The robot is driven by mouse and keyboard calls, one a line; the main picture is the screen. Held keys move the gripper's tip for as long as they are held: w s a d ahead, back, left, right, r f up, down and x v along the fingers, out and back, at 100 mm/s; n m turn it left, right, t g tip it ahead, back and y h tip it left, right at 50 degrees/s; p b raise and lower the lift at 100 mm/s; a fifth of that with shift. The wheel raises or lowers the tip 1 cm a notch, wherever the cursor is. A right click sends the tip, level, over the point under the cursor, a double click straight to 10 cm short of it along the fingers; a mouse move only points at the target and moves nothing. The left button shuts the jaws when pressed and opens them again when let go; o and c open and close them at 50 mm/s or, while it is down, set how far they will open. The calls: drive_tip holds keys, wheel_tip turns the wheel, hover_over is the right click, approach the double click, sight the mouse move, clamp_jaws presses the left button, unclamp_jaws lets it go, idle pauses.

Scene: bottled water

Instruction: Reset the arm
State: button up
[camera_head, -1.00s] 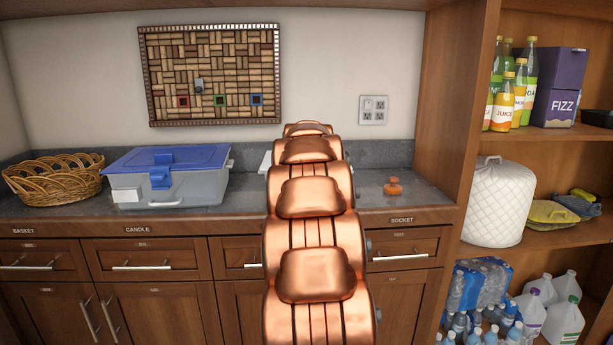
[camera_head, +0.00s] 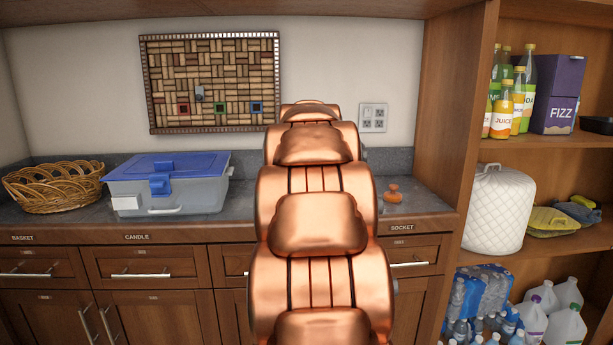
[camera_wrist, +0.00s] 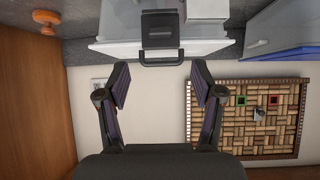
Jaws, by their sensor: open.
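My gripper (camera_wrist: 160,84) is open and empty in the wrist view, its two dark fingers spread apart against the pale wall. That view is upside down. In the head view my copper arm stands up in the middle and hides my gripper and part of the counter. A white and grey thing with a black handle (camera_wrist: 160,40) shows beyond the fingers in the wrist view, apart from them as far as I can tell.
A blue-lidded clear box (camera_head: 190,195) and a wicker basket (camera_head: 50,188) stand on the counter left of my arm. An orange stopper-like thing (camera_head: 393,194) lies to the right. A cork board (camera_head: 212,85) hangs behind. Shelves with bottles (camera_head: 503,110) are at right.

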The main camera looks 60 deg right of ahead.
drive_tip(key=shift+s+a+r, duration=0.2)
drive_tip(key=shift+a, duration=0.05)
idle(0.4)
drive_tip(key=w+a+f+n+y, duration=0.1)
drive_tip(key=a+f+y, duration=0.1)
drive_tip(key=a+f, duration=0.35)
drive_tip(key=w+a+f+n+g+y, duration=0.1)
drive_tip(key=a+f, duration=0.1)
drive_tip(key=a, duration=0.7)
drive_tip(key=w+a+f+n+y, duration=0.1)
drive_tip(key=a+f+n+y, duration=0.1)
drive_tip(key=a+f, duration=0.35)
drive_tip(key=s+a+f+n+g+y, duration=0.1)
drive_tip(key=s+a+f, duration=0.2)
drive_tip(key=a, duration=0.6)
drive_tip(key=s+a+f+n+g+y, duration=0.2)
drive_tip(key=s+a+f, duration=0.2)
drive_tip(key=a, duration=0.5)
drive_tip(key=s+a+f+n+g, duration=0.2)
drive_tip(key=s+a+f+g, duration=0.15)
drive_tip(key=s+a, duration=0.45)
drive_tip(key=s+a+f+n+g, duration=0.2)
drive_tip(key=s+a+f, duration=0.25)
drive_tip(key=s, duration=0.65)
wheel_tip(320, 180, up, 17)
drive_tip(key=w+t+p, duration=0.1)
drive_tip(key=p, duration=1.3)
drive_tip(key=shift+a+y+p, duration=0.15)
drive_tip(key=shift+y+p, duration=0.25)
